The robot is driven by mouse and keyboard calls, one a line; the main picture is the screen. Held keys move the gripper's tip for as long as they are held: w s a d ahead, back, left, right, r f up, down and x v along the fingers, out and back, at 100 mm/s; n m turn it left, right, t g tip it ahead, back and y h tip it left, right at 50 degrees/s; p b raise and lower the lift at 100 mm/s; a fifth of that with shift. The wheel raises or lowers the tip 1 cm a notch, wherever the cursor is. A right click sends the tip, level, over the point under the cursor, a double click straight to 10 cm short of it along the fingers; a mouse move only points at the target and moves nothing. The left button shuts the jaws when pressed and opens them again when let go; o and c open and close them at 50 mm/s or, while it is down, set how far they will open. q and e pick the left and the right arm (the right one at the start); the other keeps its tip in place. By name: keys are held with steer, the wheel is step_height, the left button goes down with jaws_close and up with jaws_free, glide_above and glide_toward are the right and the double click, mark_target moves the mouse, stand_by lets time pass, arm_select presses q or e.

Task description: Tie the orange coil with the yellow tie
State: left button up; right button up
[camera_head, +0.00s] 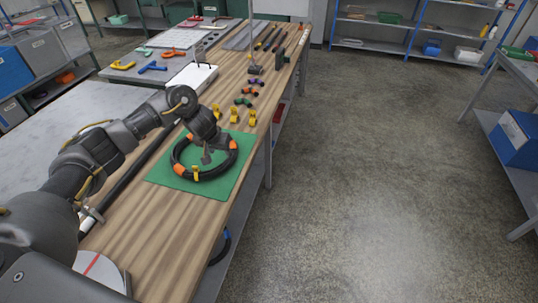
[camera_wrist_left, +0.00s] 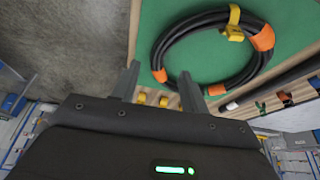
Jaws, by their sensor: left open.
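A black hose coil (camera_head: 219,172) with orange bands lies on a green mat (camera_head: 160,176) on the wooden bench. It also shows in the left wrist view (camera_wrist_left: 172,32). A yellow tie (camera_head: 195,173) sits on the coil's near side. In the left wrist view the yellow tie (camera_wrist_left: 234,34) crosses the hose; I cannot tell whether it is fastened. My left gripper (camera_head: 206,157) is over the coil's middle, its fingers pointing down. In the left wrist view my left gripper (camera_wrist_left: 158,88) has its fingers apart with nothing between them. My right gripper is not in view.
Several yellow pieces (camera_head: 234,115) stand just beyond the mat. Small purple, green and orange pieces (camera_head: 243,102) and dark tools (camera_head: 255,69) lie farther along the bench. A white board (camera_head: 192,76) lies at the left. The floor on the right is clear.

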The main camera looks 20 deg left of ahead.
arm_select(q)
steer(key=s+d+r+m+h+b, duration=0.1)
steer(key=d+r+m, duration=0.1)
steer(key=d, duration=0.7)
steer(key=s+d+r+m+h+b, duration=0.1)
steer(key=d+r+m, duration=0.2)
steer(key=d, duration=0.6)
steer(key=shift+s+d+r, duration=0.35)
steer(key=shift+r, duration=0.2)
